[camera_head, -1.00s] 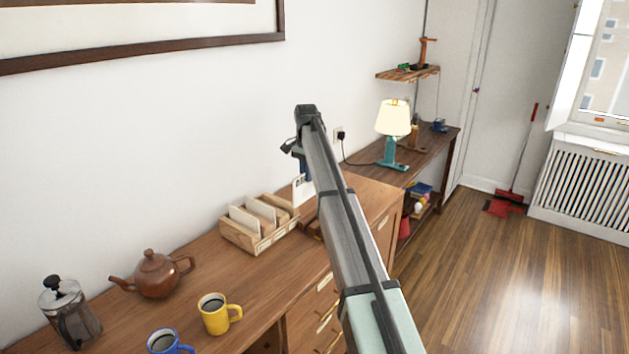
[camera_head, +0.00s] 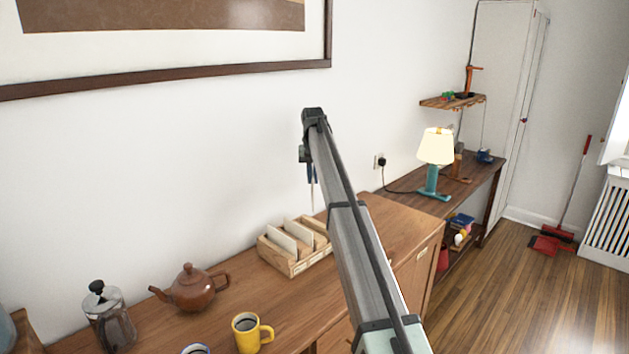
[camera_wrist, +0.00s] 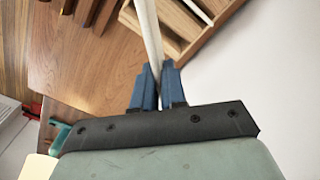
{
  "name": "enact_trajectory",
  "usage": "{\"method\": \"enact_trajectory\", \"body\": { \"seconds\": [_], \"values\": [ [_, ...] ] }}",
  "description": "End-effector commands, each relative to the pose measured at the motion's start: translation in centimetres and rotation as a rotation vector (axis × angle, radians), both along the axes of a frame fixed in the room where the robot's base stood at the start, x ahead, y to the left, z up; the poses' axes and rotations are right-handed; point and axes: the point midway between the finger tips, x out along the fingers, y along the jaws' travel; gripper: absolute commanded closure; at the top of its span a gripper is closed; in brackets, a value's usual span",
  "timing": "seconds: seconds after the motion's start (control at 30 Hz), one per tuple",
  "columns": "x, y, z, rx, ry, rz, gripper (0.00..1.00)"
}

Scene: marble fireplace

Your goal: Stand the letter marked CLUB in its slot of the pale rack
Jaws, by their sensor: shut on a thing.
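The pale wooden rack (camera_head: 291,267) stands on the wooden cabinet top. White letters (camera_head: 284,241) stand in some of its slots. In the wrist view part of the rack (camera_wrist: 207,32) shows at the top, beyond my fingers. My gripper (camera_wrist: 158,80) is shut, its two blue fingers pinching a thin pale letter (camera_wrist: 151,40), seen almost edge-on. In the head view the held letter (camera_head: 313,197) is a thin upright sliver below the gripper, above the back right of the rack. The arm hides part of the rack's right side. No CLUB mark is readable.
A brown teapot (camera_head: 190,290), a yellow mug (camera_head: 248,333) and a glass press (camera_head: 108,320) stand left and in front of the rack. A lit lamp (camera_head: 434,165) stands on the desk to the right. The wall is close behind.

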Motion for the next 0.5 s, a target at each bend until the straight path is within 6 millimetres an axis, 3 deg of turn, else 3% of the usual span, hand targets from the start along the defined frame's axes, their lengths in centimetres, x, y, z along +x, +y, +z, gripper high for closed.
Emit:
{"method": "enact_trajectory", "body": {
  "seconds": [0.3, 0.5],
  "values": [
    [0.08, -0.01, 0.09, -0.006, 0.011, 0.433, 1.00],
    [0.00, -0.02, 0.09, -0.007, 0.013, 0.630, 1.00]
  ]
}}
